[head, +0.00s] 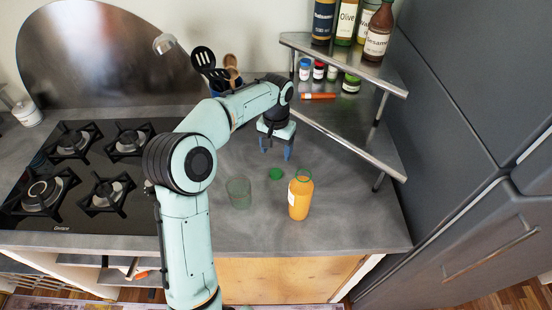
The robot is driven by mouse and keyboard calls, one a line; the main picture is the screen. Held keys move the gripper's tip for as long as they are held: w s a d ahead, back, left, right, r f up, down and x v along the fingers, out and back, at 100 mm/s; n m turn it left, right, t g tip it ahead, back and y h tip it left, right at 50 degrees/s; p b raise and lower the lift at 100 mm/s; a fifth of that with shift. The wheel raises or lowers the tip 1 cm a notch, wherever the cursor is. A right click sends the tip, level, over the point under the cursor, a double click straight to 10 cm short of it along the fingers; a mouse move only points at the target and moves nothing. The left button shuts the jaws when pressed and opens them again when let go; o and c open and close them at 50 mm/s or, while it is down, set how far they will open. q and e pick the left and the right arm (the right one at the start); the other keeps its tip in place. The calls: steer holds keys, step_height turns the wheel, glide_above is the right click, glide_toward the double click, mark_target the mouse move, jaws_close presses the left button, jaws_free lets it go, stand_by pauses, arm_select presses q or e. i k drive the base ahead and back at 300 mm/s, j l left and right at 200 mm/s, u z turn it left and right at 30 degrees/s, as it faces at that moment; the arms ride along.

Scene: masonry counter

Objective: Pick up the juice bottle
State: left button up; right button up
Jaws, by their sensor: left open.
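The juice bottle (299,199) stands upright on the grey counter, right of the middle of the head view. It is orange with a pale label and a green ring at its open-looking neck. A small green cap (275,174) lies on the counter just left of it. My left gripper (276,152) is open and empty, fingers pointing down, behind the bottle and the cap and apart from both. My right gripper is not in view.
A greenish glass (239,192) stands left of the bottle. A metal corner shelf (345,64) holds bottles and jars at the back right. A gas stove (88,180) is at the left. The counter right of the bottle is clear.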

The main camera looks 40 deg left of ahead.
mark_target(301, 189)
steer(key=k+l, duration=0.2)
steer(key=k, duration=0.3)
steer(key=k+l, duration=0.25)
steer(key=k, duration=0.2)
